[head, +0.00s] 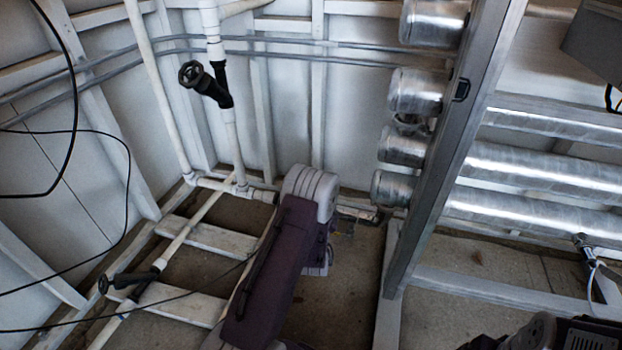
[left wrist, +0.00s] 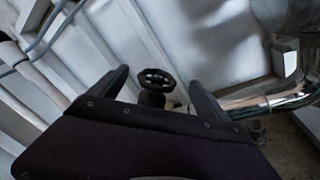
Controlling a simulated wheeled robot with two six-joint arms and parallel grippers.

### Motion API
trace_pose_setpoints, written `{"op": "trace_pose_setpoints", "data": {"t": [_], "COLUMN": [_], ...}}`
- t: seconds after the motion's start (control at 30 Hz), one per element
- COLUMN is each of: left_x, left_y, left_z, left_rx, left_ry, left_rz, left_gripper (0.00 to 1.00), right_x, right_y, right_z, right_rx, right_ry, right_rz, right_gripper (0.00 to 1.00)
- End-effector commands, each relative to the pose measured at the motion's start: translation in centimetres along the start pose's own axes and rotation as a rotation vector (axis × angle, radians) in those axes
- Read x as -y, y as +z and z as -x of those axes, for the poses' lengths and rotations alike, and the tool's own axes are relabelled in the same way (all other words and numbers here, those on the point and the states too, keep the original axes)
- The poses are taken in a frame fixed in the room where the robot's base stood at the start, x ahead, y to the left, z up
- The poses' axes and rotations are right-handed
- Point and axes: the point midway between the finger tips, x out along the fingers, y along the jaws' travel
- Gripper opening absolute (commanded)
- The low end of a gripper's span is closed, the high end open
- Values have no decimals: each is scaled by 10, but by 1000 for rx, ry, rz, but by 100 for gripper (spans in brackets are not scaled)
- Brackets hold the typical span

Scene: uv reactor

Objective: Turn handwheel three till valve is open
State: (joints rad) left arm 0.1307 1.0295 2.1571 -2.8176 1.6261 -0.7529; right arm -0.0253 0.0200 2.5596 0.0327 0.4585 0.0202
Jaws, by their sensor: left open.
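My left gripper (left wrist: 156,76) is open, with one finger on each side of this wheel in the picture. I cannot tell how far the wheel is beyond the fingertips, and no contact shows. In the head view my left arm's purple and grey links cover the middle, and its fingers are hidden. Two other black handwheels show there, an upper one (head: 190,74) on a white upright pipe and a lower one (head: 105,284) at lower left. No numbers are visible.
Large silver pipes (head: 540,168) and a grey metal post (head: 455,150) stand to the right. Black cables (head: 127,190) hang at the left. A shiny bent pipe (left wrist: 265,98) is close right of the gripper in the left wrist view. White framed walls enclose the corner.

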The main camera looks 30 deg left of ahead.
Motion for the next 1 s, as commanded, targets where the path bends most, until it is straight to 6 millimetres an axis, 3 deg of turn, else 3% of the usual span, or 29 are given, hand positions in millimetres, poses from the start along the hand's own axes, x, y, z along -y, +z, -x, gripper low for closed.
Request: {"op": "trace_pose_setpoints", "data": {"t": [0.07, 0.27, 0.5, 0.7, 1.0], "left_x": [6, 3, 5, 4, 1], "left_y": [-18, -19, -23, -22, -18], "left_z": [1, -4, -51, -83, -91], "left_rx": [-22, -24, -24, -28, -31], "left_ry": [2, 9, 16, 15, 13], "left_rz": [-5, -3, -2, -3, -4], "left_gripper": [87, 87, 87, 87, 87], "right_x": [0, 0, -1, -1, -1], "right_y": [1, 1, 5, 7, 7], "right_z": [-9, -11, -46, -65, -66], "right_rx": [0, -1, 0, 0, 0], "right_ry": [0, 0, 0, 0, 0], "right_rz": [0, 0, 0, 0, 0], "right_gripper": [87, 87, 87, 87, 87]}}
